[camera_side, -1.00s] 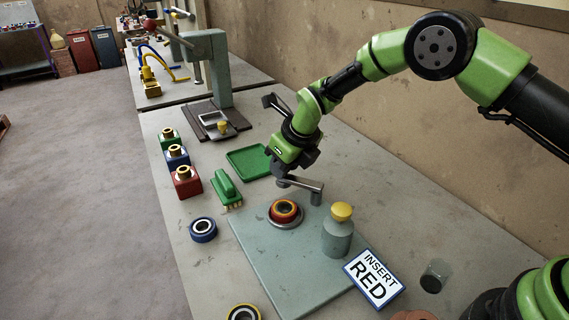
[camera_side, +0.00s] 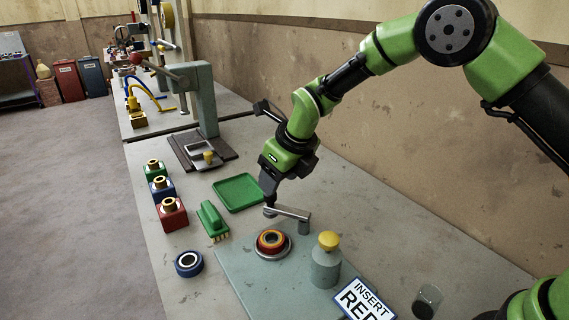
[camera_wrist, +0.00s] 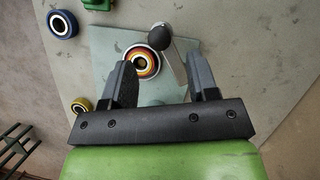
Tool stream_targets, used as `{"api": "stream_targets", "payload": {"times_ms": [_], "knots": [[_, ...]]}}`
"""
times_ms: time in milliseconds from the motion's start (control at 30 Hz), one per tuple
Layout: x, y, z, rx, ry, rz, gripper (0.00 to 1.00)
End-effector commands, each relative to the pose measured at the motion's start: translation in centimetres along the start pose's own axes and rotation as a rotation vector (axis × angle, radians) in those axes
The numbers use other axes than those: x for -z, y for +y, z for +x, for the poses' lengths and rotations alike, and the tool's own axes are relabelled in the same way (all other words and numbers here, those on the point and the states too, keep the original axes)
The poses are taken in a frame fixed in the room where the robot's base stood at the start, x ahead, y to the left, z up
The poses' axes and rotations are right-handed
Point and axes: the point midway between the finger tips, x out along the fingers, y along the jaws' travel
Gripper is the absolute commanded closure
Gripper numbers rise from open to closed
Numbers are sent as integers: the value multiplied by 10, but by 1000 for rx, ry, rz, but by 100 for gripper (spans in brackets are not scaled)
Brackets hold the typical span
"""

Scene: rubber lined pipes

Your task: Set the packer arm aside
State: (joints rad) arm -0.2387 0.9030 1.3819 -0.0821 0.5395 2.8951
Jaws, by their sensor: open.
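The packer arm (camera_side: 287,211) is a grey metal bar on a short post at the back of the pale blue-green plate (camera_side: 245,282). Its free end reaches left, behind the ringed pipe piece (camera_side: 270,240). In the wrist view the packer arm (camera_wrist: 174,62) ends in a dark round knob (camera_wrist: 159,38). My gripper (camera_side: 268,201) points down just above the knob end. In the wrist view my gripper (camera_wrist: 161,70) is open, its fingers on either side of the bar. I cannot tell if they touch it. The pipe piece (camera_wrist: 141,62) shows partly behind the left finger.
A yellow-capped grey bottle (camera_side: 326,262) and the "INSERT RED" sign (camera_side: 362,301) stand right of the pipe piece. A green tray (camera_side: 238,193), a green brush (camera_side: 213,221) and a blue ring (camera_side: 189,263) lie left. The bench behind the packer arm is clear.

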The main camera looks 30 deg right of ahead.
Motion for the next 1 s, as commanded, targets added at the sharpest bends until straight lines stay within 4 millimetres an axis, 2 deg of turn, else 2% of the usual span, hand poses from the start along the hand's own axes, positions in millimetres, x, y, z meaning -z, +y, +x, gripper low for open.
{"api": "stream_targets", "payload": {"times_ms": [33, 200, 333, 567, 600, 700, 767, 800, 833, 1000], "knots": [[-1, 0, -11, 0, -3, 0, 46], [-1, 0, -33, 1, -2, -1, 46], [0, 0, -40, 0, 0, 0, 46], [0, 0, -41, 0, 1, 0, 46], [0, 0, -41, 0, 1, 0, 51], [3, 5, -39, 5, 18, -54, 74], [9, 15, -37, 15, 52, -166, 87], [15, 24, -34, 27, 85, -282, 97], [20, 31, -32, 38, 116, -387, 100], [50, 72, -28, 152, 334, -1156, 100]]}}
